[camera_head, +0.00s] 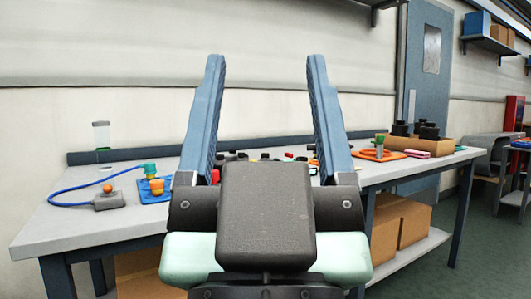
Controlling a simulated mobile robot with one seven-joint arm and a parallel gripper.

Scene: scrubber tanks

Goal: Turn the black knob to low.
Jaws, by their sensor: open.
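My gripper (266,62) is open in the middle of the head view, its two blue-grey fingers pointing up and apart with nothing between them. Behind it, small dark pieces (240,156) and some red ones lie on the workbench, partly hidden by my gripper. I cannot tell whether one of them is the black knob. Black round items (429,131) stand in and around a tan box (437,145) at the bench's right end; these too are too small to identify. No low marking is readable.
The grey workbench (75,225) runs along the wall. On its left are a grey box with an orange ball (108,199), a blue cable and a blue mat (147,195). An orange tray (368,155) lies to the right. Cardboard boxes (400,225) sit on the lower shelf.

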